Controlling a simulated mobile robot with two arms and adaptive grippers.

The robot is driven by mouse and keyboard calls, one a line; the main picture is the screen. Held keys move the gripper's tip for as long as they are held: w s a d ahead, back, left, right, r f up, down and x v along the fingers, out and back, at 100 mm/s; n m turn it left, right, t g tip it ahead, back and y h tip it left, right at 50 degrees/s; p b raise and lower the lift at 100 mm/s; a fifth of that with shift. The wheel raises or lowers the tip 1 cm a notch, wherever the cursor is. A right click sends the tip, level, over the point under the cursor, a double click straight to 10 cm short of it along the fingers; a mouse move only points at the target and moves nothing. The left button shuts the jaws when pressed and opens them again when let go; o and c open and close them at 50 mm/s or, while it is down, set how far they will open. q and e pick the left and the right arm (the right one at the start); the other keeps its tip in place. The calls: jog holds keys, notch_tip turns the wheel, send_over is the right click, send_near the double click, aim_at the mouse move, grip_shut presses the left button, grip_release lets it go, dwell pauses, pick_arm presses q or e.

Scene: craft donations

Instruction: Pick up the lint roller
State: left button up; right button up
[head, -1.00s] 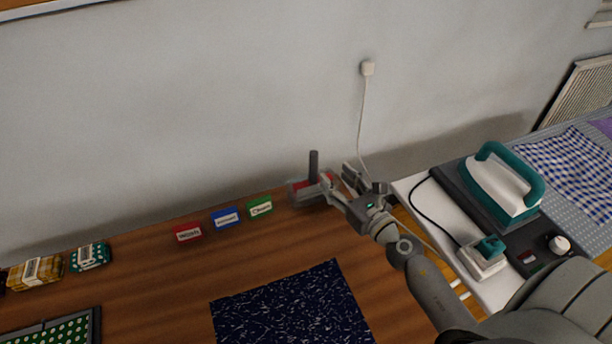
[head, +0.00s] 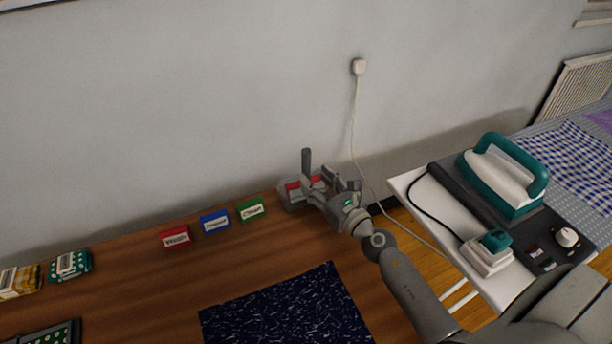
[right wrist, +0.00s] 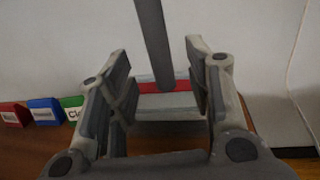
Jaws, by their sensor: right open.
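The lint roller shows as a dark upright handle (head: 306,162) at the back right corner of the wooden table. Below it is a grey block with a red band, partly hidden by my right gripper (head: 328,187). In the right wrist view the handle (right wrist: 152,40) rises between the two open fingers of the right gripper (right wrist: 163,75), beyond their tips or nearly level with them. I cannot tell whether either finger touches it. The right gripper holds nothing. My left gripper is not in view.
Red (head: 174,237), blue (head: 214,220) and green (head: 250,208) label cards stand left of the roller. A dark speckled cloth (head: 285,310) lies in front. An ironing board (head: 405,183) with a teal iron (head: 502,175) is on the right. A white cord (head: 353,125) hangs behind.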

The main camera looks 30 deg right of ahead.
aim_at(309, 172)
jog(key=shift+w+a+r, duration=0.1)
jog(key=shift+w+a, duration=0.05)
jog(key=shift+w, duration=1.25)
jog(key=shift+w+a, duration=0.15)
jog(key=shift+w, duration=1.2)
grip_shut()
